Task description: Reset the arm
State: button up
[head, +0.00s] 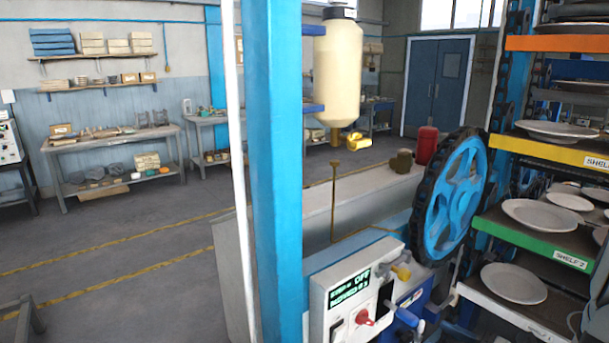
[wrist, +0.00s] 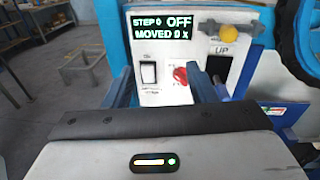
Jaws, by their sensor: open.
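My gripper (wrist: 165,88) shows in the wrist view, its two dark fingers apart with nothing seen between them. It points toward a white control panel (wrist: 150,92); whether it touches the panel cannot be told. The panel has a display (wrist: 160,27) with the word OFF, a rocker switch (wrist: 149,73), a red knob (wrist: 181,76) and a yellow knob (wrist: 232,30). In the head view the same panel (head: 322,322) stands at the lower middle. I cannot clearly make out my gripper there.
A blue post (head: 275,170) rises left of the panel. A blue wheel (head: 458,200) stands at its right, beside a rack of shelves with plates, including a green shelf (head: 545,247) and an orange one (head: 560,44). A workbench (head: 115,140) stands far left. The floor (head: 120,240) between is mostly clear.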

jog(key=s+a+r+n+g+h, duration=0.1)
jog(key=s+a+n+g, duration=0.3)
jog(key=a+n+g, duration=0.3)
jog(key=s+a+r+n+g+h, duration=0.1)
jog(key=s+a+n+g, duration=0.35)
jog(key=a+n, duration=0.3)
jog(key=s+r+n+t+h, duration=0.2)
jog(key=s+r+n+h, duration=0.2)
jog(key=n+h, duration=0.5)
jog(key=d+r+n, duration=0.1)
jog(key=n, duration=0.2)
jog(key=shift+h, duration=0.4)
jog(key=shift+c, duration=0.2)
